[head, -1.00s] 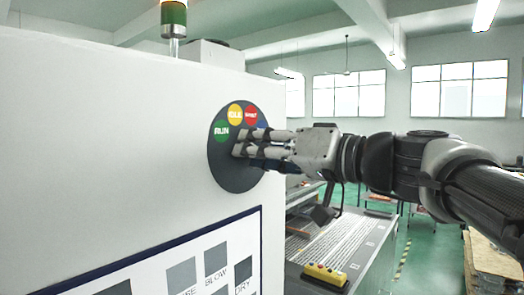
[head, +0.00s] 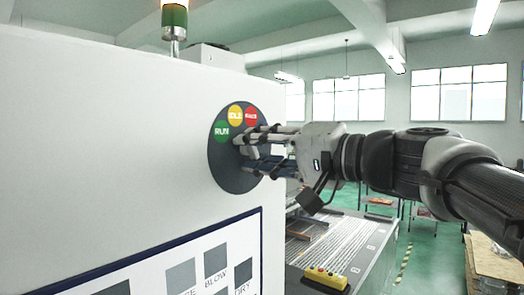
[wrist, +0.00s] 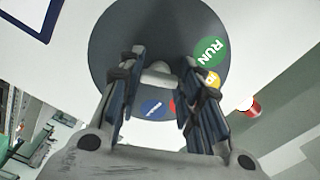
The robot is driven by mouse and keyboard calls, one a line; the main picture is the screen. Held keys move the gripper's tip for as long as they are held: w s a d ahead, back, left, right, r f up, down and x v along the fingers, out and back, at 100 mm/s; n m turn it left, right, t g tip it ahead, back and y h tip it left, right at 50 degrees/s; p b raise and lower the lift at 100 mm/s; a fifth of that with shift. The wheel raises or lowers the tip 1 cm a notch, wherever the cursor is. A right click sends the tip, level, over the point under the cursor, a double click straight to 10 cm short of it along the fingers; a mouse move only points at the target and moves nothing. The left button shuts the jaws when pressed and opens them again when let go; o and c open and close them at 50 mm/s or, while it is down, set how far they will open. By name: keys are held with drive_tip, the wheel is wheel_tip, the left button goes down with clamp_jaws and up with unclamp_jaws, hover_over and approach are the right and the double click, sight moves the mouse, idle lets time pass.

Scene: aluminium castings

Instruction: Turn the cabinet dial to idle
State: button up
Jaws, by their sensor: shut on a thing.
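The dial's round dark plate (head: 224,170) is on the white cabinet's front. Its green RUN label (head: 221,131), yellow IDLE label (head: 235,116) and red label (head: 251,117) show along the top. In the wrist view the plate (wrist: 150,25) also shows a blue label (wrist: 153,108). The light grey knob (wrist: 160,76) is at the plate's middle, between my fingers. My gripper (head: 246,148) reaches in from the right and is shut on the knob. My fingers cover much of the knob, and I cannot tell which label it points to.
The white cabinet (head: 100,140) fills the left, with a printed panel (head: 190,270) below the dial and a signal lamp (head: 174,20) on top. A bench with a yellow button box (head: 326,277) stands lower right, below my arm.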

drive_tip(key=shift+m, duration=0.5)
drive_tip(key=o, duration=1.1)
drive_tip(key=shift+c, duration=0.2)
drive_tip(key=shift+d, duration=0.1)
drive_tip(key=v, duration=0.7)
drive_tip(key=shift+s, duration=0.15)
drive_tip(key=shift+d, duration=0.15)
